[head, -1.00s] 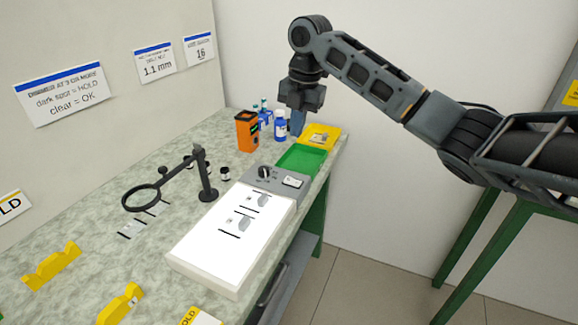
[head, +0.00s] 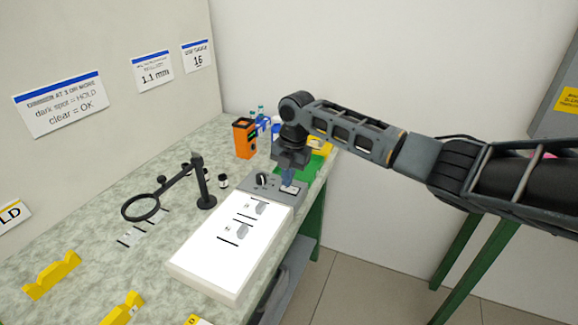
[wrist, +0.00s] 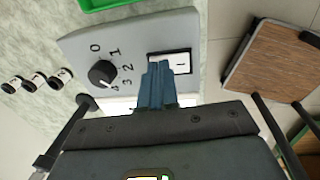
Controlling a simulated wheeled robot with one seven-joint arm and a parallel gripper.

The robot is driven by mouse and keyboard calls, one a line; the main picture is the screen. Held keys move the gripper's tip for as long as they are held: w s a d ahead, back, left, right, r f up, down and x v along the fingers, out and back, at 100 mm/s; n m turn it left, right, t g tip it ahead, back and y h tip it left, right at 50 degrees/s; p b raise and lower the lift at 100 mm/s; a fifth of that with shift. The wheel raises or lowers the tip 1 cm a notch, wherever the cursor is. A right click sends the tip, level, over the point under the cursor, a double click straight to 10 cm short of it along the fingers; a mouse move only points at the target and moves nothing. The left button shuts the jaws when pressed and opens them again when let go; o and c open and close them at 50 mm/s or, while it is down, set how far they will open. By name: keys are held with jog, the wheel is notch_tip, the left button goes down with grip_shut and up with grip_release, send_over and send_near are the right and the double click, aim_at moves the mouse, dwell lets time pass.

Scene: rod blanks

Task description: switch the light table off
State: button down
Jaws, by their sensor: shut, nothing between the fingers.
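The light table (head: 225,262) lies on the bench with its white panel bright and several small items on it. Its grey control box (wrist: 135,35) at the far end carries a black rotary knob (wrist: 103,74) with a numbered scale, and a white rocker switch (wrist: 180,62) in a dark frame. My gripper (wrist: 157,68) is shut and empty, its blue-grey fingertips at the left part of the switch in the wrist view. In the head view the gripper (head: 288,178) is right over the switch. I cannot tell whether the tips touch it.
A magnifier on a black stand (head: 203,185) is left of the light table. An orange device (head: 245,138), blue bottles and a green tray (head: 314,165) are behind. Yellow holders (head: 52,274) lie at the front left. Small dark-capped vials (wrist: 36,80) stand beside the control box.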

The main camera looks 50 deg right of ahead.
jog(key=shift+f, duration=0.25)
jog(key=shift+w+a+f, duration=0.1)
jog(key=shift+f, duration=0.1)
dwell(0.4)
jog(key=shift+s+d+r+p, duration=0.15)
jog(key=shift+s+d+p, duration=0.15)
jog(key=shift+s+p, duration=0.35)
jog(key=shift+s+r, duration=0.1)
